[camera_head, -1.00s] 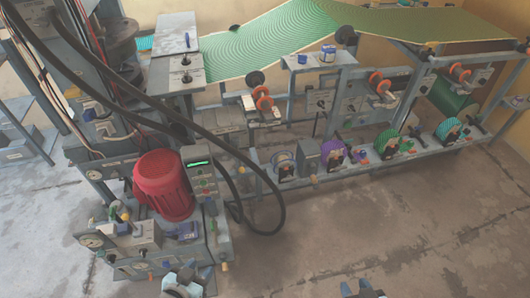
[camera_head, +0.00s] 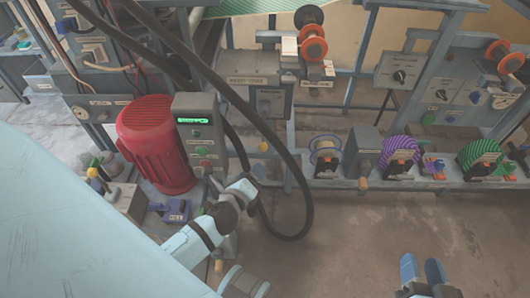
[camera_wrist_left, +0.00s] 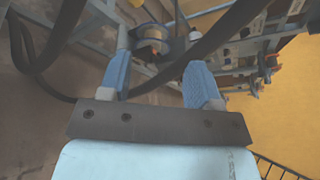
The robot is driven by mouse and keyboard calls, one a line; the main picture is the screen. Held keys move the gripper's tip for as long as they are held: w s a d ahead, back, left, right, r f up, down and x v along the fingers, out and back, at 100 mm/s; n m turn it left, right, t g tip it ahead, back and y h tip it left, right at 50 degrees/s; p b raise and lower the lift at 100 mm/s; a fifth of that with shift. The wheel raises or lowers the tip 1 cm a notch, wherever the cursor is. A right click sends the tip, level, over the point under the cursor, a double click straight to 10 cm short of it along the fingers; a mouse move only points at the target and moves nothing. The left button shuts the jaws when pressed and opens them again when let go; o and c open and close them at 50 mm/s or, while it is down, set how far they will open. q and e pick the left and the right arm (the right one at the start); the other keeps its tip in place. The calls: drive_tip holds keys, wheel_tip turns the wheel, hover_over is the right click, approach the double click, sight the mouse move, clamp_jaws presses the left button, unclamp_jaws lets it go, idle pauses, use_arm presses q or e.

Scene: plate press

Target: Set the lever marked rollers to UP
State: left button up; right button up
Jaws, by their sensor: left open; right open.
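No label reading "rollers" is legible in these views, so I cannot tell which lever bears it. A small lever with a yellow knob (camera_head: 92,172) stands on the press bench left of the red motor. My left gripper is open in the left wrist view, its blue fingers (camera_wrist_left: 158,82) apart with nothing between them. My right gripper (camera_head: 423,270) is open and empty over the floor at the lower right.
A red motor (camera_head: 157,145) and a grey control box (camera_head: 198,130) with a green display stand beside my left wrist. Thick black hoses (camera_head: 300,190) loop close to it. A rail (camera_head: 410,183) with coloured spools runs right. The floor in front is clear.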

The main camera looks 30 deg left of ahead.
sight(264, 146)
use_arm(q)
wheel_tip(264, 146, down, 6)
drive_tip(key=w+a+f+m+t+y+b, duration=0.1)
drive_tip(key=w+a+m+b, duration=0.15)
drive_tip(key=m+b, duration=0.45)
drive_tip(key=shift+m+t+y, duration=0.5)
drive_tip(key=shift+m+t, duration=0.1)
drive_tip(key=shift+m, duration=0.1)
drive_tip(key=b+x, duration=0.4)
drive_tip(key=x, duration=0.9)
drive_tip(key=shift+w+a, duration=0.15)
drive_tip(key=shift+w, duration=0.2)
drive_tip(key=shift+w+a, duration=0.15)
drive_tip(key=shift+w, duration=0.4)
use_arm(e)
wheel_tip(264, 146, down, 7)
drive_tip(key=s+a+y, duration=0.1)
drive_tip(key=a, duration=0.1)
drive_tip(key=shift+n+y, duration=0.3)
drive_tip(key=shift+y, duration=0.1)
drive_tip(key=shift+r, duration=0.15)
